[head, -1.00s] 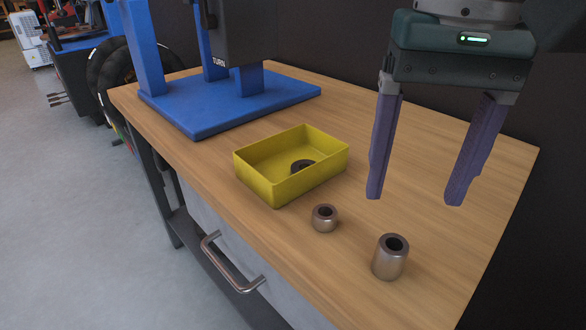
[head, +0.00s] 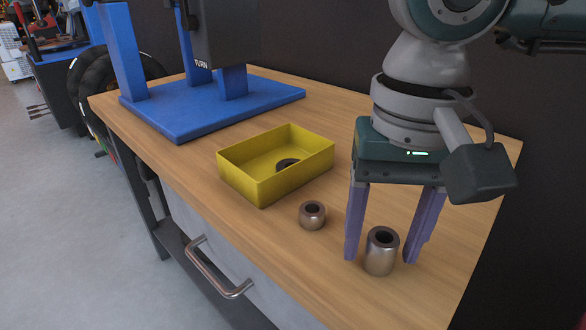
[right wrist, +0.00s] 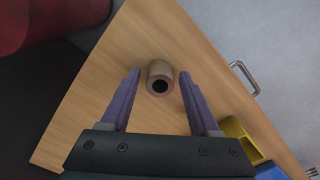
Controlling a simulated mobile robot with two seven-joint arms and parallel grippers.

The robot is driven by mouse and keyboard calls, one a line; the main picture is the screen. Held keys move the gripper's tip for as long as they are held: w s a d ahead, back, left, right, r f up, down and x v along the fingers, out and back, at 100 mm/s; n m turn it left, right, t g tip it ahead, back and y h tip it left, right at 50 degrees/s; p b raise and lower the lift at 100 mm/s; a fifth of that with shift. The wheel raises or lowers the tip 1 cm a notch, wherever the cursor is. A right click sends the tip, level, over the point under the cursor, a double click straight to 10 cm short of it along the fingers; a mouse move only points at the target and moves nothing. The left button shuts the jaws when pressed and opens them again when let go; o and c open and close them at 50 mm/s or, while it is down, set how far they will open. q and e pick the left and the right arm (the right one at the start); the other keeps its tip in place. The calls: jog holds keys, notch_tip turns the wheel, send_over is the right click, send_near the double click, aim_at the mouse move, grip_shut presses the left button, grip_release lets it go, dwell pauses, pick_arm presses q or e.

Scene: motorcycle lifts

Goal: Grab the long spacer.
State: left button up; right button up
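The long spacer (head: 381,252) is a tall metal cylinder with a dark bore, upright on the wooden bench near its front edge. It also shows in the right wrist view (right wrist: 160,70), between the finger ends. My right gripper (head: 384,256) is open, pointing down, with one purple finger on each side of the spacer. In the right wrist view my right gripper (right wrist: 157,74) shows a gap between each finger and the spacer. A shorter spacer (head: 312,216) stands on the bench to the left. My left gripper is not in view.
A yellow bin (head: 260,188) with a dark ring (head: 287,165) inside stands left of the spacers; it also shows in the right wrist view (right wrist: 238,136). A blue press base (head: 205,106) is at the back left. The bench (head: 440,205) has free room at right.

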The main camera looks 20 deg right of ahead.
grip_shut()
dwell(0.5)
